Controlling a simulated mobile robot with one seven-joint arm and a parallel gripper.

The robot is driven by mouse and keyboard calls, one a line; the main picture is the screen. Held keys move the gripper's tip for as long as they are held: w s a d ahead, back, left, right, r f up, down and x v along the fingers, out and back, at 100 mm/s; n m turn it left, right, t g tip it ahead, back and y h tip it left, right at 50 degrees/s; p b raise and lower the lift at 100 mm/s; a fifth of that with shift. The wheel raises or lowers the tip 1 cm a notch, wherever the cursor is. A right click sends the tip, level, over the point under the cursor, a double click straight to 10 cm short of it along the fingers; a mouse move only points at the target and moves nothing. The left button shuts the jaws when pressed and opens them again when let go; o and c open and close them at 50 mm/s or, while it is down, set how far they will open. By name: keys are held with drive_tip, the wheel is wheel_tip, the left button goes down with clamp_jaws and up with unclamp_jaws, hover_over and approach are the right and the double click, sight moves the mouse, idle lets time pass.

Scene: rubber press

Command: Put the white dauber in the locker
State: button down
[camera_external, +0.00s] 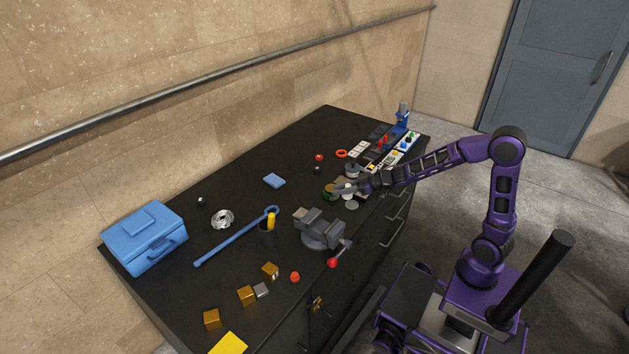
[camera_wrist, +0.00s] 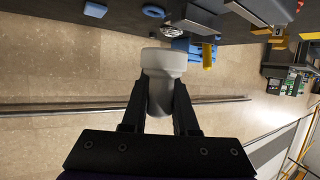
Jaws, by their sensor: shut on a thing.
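The white dauber (camera_wrist: 163,62) is between my gripper's fingers in the wrist view, a pale wide head on a narrower rounded grey body. My gripper (camera_wrist: 161,88) is shut on it. In the external view my gripper (camera_external: 348,187) is low over the right part of the black bench, and a small pale patch at its tips is hard to make out. Nothing in view is clearly marked as the locker. The bench front (camera_external: 372,245) has drawers with handles, and a small brass-coloured fitting (camera_external: 317,303) shows nearer the camera.
A grey vise (camera_external: 318,229) with a red-ended handle stands left of my gripper. A blue toolbox (camera_external: 143,237), a blue bar (camera_external: 236,236) and several brass-coloured blocks lie further left. Small cards, stamps and discs crowd the bench's far right. The bench centre has free room.

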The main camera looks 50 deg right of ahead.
drive_tip(key=a+f+n+g+y, duration=0.1)
drive_tip(key=a+n+g+y, duration=0.35)
drive_tip(key=a, duration=3.45)
drive_tip(key=shift+n, duration=0.35)
drive_tip(key=f, duration=1.1)
drive_tip(key=shift+w+a+f+b, duration=0.1)
drive_tip(key=shift+a+b, duration=0.15)
drive_tip(key=shift+b, duration=0.05)
wheel_tip(320, 180, down, 4)
drive_tip(key=shift+f, duration=0.1)
